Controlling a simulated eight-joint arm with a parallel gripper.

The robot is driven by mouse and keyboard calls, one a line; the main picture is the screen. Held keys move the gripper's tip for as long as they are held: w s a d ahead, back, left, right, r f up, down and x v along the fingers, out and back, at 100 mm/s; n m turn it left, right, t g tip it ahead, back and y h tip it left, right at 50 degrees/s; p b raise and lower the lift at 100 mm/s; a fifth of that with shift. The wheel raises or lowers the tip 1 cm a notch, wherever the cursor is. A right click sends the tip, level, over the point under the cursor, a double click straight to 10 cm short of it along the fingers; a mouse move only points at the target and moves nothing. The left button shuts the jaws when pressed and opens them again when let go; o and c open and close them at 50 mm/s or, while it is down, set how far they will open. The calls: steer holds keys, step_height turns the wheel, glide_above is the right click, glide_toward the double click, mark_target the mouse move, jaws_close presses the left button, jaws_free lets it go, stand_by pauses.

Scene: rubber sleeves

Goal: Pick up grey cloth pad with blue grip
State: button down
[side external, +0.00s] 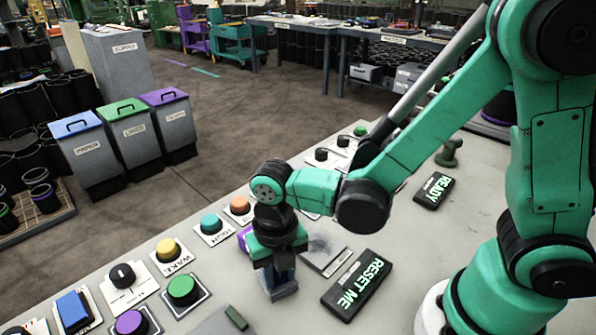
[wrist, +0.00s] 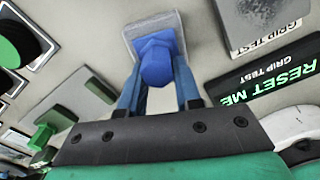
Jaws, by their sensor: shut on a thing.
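The grey cloth pad (side external: 284,291) is under my gripper (side external: 277,268) in the side view, at or just above the grey table top; I cannot tell whether it touches. In the wrist view the pad (wrist: 141,27) shows a pale grey rim around its blue grip (wrist: 157,60). My gripper (wrist: 158,82) has one blue finger on each side of the blue grip and is shut on it. The fingers hide part of the grip in the side view.
A dark grey plate (side external: 322,254) labelled GRIP TEST lies right of the pad, beside the black RESET ME sign (side external: 357,285). Several push buttons, including a green one (side external: 183,290) and a teal one (side external: 211,224), line the table's left side. A READY sign (side external: 434,190) lies farther back.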

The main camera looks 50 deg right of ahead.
step_height(320, 180, up, 20)
stand_by(0.7)
